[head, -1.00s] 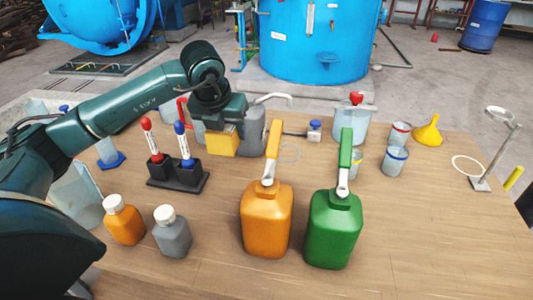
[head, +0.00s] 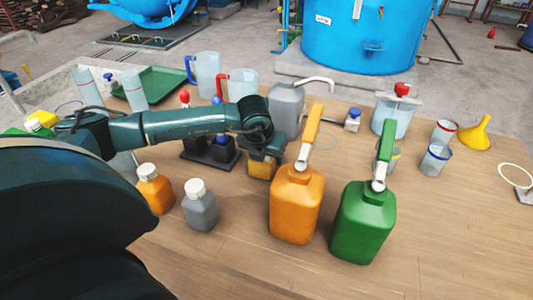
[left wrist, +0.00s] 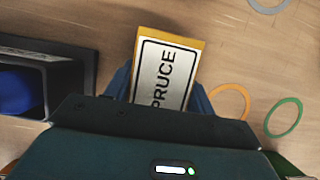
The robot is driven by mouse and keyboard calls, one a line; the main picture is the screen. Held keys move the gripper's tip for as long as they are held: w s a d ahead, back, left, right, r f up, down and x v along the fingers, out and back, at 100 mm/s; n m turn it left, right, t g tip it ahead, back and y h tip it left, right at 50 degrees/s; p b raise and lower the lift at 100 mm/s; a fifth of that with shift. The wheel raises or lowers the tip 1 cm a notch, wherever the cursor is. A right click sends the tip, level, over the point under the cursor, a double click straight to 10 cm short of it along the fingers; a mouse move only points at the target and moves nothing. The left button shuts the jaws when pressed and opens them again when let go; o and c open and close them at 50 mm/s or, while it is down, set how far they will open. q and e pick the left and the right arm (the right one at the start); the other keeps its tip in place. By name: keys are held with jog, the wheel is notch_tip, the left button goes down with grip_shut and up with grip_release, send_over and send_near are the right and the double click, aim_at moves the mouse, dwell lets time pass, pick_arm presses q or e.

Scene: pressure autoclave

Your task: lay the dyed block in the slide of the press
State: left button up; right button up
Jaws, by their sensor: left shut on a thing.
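My left gripper (head: 262,153) is shut on the orange-yellow dyed block (head: 262,169), between the dark rack and the orange canister. In the left wrist view the block (left wrist: 143,38) sits between the blue fingers (left wrist: 160,95). Its top bears a white label with the letters "PRUCE" showing; the near end is hidden by the gripper. I cannot tell whether the block touches the table. I cannot make out the press or its slide in these views. My right gripper is not in view.
An orange canister (head: 296,207) and a green canister (head: 362,222) stand just right of the gripper. Small orange (head: 155,192) and grey (head: 201,210) bottles stand in front. The dark rack (head: 211,153) is close on the left. A green tray (head: 155,88) lies behind. The front right table is bare.

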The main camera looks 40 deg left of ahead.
pick_arm(q)
jog(key=shift+f, duration=0.1)
jog(key=o, duration=1.1)
